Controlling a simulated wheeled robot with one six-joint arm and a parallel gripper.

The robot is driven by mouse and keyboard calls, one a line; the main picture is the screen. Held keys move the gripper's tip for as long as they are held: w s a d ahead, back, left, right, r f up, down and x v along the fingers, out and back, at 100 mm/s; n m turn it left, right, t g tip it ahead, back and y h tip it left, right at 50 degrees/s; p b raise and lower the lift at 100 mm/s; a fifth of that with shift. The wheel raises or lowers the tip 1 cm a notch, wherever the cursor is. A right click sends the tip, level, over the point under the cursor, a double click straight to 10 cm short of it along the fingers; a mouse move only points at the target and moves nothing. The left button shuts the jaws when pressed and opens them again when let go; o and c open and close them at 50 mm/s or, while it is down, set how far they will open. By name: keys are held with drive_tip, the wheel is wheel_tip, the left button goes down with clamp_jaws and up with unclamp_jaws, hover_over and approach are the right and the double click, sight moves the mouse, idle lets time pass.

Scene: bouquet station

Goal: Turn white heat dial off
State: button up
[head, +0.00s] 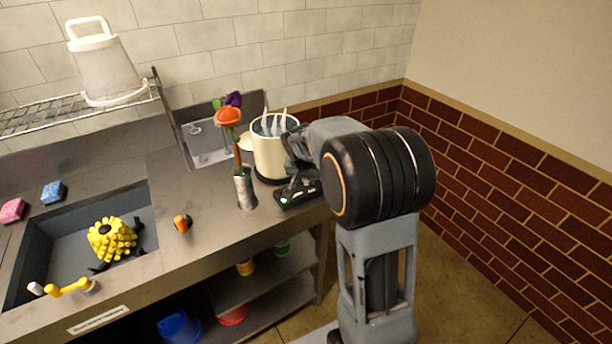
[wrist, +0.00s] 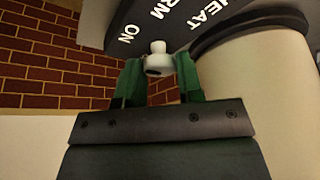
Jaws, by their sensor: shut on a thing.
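The white heat dial (wrist: 158,62) shows in the wrist view, small and pale, between the green fingers of my gripper (wrist: 160,78). My gripper is shut on it. The dial sits just below a dark panel (wrist: 180,38) with white lettering: ON is nearest on the left, with part of another word ending in RM and HEAT further right. I cannot tell which mark the dial points to. In the head view my arm reaches to the front right of a cream pot (head: 270,158) on a dark base; the dial itself cannot be made out there.
A metal vase (head: 244,190) with an orange flower (head: 228,117) stands close left of the pot. A sink (head: 55,255) holding a yellow spiky thing (head: 112,240) is further left, with an orange-and-black item (head: 182,223) on the counter between. A brick wall (head: 510,170) is on the right.

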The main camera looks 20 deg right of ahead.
drive_tip(key=n, duration=0.2)
drive_tip(key=n+y, duration=0.1)
drive_tip(key=n, duration=0.1)
drive_tip(key=shift+d+t+y+p, duration=0.15)
drive_tip(key=shift+t+y+p, duration=0.15)
drive_tip(key=shift+t+p, duration=0.1)
drive_tip(key=n+y+b, duration=0.1)
drive_tip(key=n, duration=0.3)
drive_tip(key=shift+d+f+b, duration=0.1)
drive_tip(key=shift+f+b, duration=0.05)
drive_tip(key=shift+b, duration=0.25)
drive_tip(key=n+y+b, duration=0.2)
drive_tip(key=n+b, duration=0.1)
drive_tip(key=n, duration=0.1)
drive_tip(key=shift+d+n+b, duration=0.1)
drive_tip(key=shift+n+b, duration=0.2)
drive_tip(key=n+b, duration=0.1)
drive_tip(key=n, duration=0.1)
drive_tip(key=n+g+y, duration=0.1)
drive_tip(key=n, duration=0.1)
drive_tip(key=shift+w+d+n+g+y+b, duration=0.1)
drive_tip(key=shift+n+g+y+b, duration=0.2)
drive_tip(key=shift+n+b, duration=0.1)
drive_tip(key=shift+r, duration=0.2)
drive_tip(key=o, duration=0.9)
drive_tip(key=p+v, duration=0.1)
drive_tip(key=v, duration=1.2)
drive_tip(key=shift+d+r, duration=0.2)
drive_tip(key=shift+r, duration=0.1)
